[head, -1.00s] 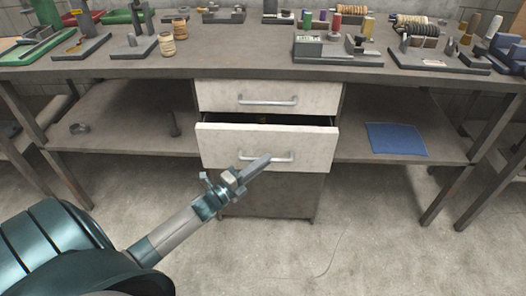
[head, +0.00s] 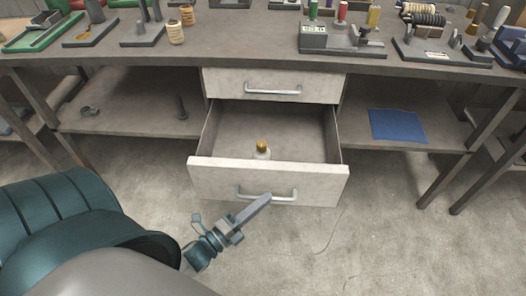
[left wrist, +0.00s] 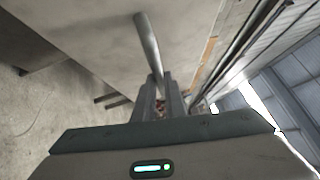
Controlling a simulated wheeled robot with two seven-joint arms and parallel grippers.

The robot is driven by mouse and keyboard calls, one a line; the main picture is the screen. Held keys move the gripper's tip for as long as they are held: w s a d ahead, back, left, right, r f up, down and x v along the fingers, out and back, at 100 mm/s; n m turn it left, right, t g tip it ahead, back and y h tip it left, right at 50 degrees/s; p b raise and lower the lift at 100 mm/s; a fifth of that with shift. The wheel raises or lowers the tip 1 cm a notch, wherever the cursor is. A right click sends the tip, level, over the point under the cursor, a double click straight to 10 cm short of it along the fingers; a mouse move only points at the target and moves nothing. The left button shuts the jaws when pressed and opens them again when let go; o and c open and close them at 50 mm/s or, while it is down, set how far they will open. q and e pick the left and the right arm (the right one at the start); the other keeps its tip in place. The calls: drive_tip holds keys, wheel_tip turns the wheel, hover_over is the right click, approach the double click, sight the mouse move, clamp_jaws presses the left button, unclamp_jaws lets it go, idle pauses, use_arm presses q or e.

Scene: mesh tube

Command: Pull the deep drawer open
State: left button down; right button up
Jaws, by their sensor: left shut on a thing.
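The deep drawer (head: 215,180) is the lower white drawer under the workbench, and it stands well open in the head view. My left gripper (head: 262,203) is at the drawer's bar handle (head: 282,195), just in front of the drawer face, and is shut on that handle. In the left wrist view the handle bar (left wrist: 149,45) runs down between the two fingers (left wrist: 159,95). The exact contact is partly hidden. My right gripper is not in view.
The shallow upper drawer (head: 315,88) is shut. The bench top (head: 240,48) carries spools and tool stands. The floor (head: 400,250) in front is clear.

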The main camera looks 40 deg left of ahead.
use_arm(q)
drive_tip(key=shift+s+d, duration=0.1)
drive_tip(key=shift+s, duration=0.1)
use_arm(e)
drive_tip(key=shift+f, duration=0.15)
use_arm(q)
drive_tip(key=c, duration=1.8)
unclamp_jaws()
drive_tip(key=shift+s, duration=0.1)
